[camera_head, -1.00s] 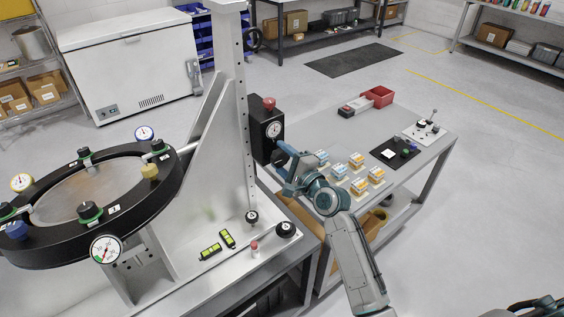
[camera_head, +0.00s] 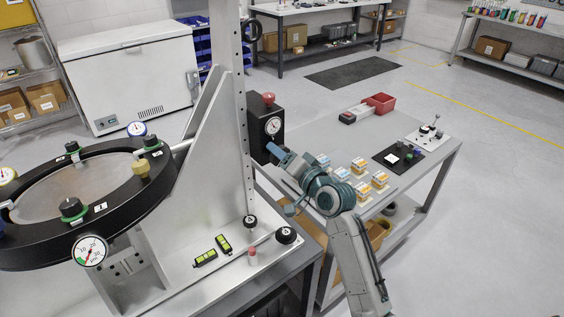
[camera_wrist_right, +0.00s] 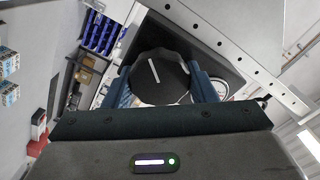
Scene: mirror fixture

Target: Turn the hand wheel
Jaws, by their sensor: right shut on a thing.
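The hand wheel is a round black knob with a white line across its face, seen in the right wrist view (camera_wrist_right: 160,78). It sits on a black box (camera_head: 265,122) with a red button on top and a dial on its side. My right gripper (camera_head: 273,153) reaches this box from the right in the head view and hides the knob there. In the wrist view its two blue fingers (camera_wrist_right: 164,88) stand on either side of the knob, shut on it. The white line is tilted slightly from upright in that view. My left gripper is out of view.
A grey upright post (camera_head: 240,130) stands just left of the box. A black ring fixture with gauges (camera_head: 110,215) fills the left.

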